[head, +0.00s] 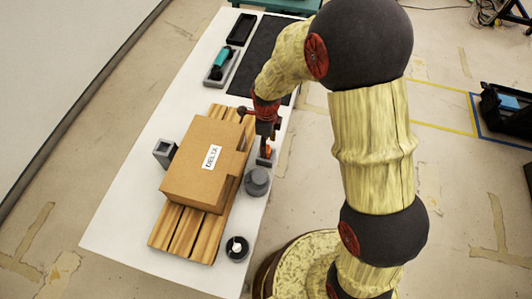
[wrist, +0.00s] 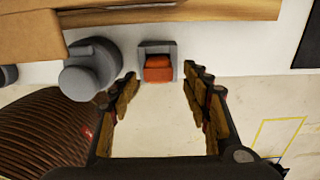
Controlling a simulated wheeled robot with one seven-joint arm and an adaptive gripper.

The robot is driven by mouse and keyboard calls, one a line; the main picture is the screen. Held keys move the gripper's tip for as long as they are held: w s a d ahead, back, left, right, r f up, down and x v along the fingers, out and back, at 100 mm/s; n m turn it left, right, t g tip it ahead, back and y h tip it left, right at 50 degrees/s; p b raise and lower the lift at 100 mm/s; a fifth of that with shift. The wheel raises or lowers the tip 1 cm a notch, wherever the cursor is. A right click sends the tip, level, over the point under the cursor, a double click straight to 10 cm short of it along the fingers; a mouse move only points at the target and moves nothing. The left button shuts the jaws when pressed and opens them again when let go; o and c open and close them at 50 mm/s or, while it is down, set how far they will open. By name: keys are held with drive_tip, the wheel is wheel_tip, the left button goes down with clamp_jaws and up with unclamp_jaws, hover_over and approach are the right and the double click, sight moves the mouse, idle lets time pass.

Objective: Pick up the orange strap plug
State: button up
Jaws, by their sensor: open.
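The orange strap plug (wrist: 158,70) sits in a small grey holder (wrist: 157,47) on the white table. In the head view, a little of the orange plug (head: 268,150) shows just below my gripper (head: 265,138), near the table's right edge. In the wrist view, my gripper (wrist: 160,79) is open, with its fingers spread to the left and right of the plug. Nothing is between the fingers, and the plug appears just beyond the fingertips. The plug's lower part is hidden in the holder.
A grey round object (head: 257,181) stands close to the holder; it also shows in the wrist view (wrist: 88,70). A cardboard box (head: 205,160) marked DELTA lies on a wooden pallet (head: 164,236). A dark cup (head: 237,248) stands in front.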

wheel_tip(320, 180, down, 4)
drive_tip(key=shift+a+r+b, duration=0.1)
drive_tip(key=shift+r+b, duration=0.1)
drive_tip(key=shift+b, duration=0.1)
drive_tip(key=c, duration=0.3)
clamp_jaws()
drive_tip(key=shift+r, duration=0.1)
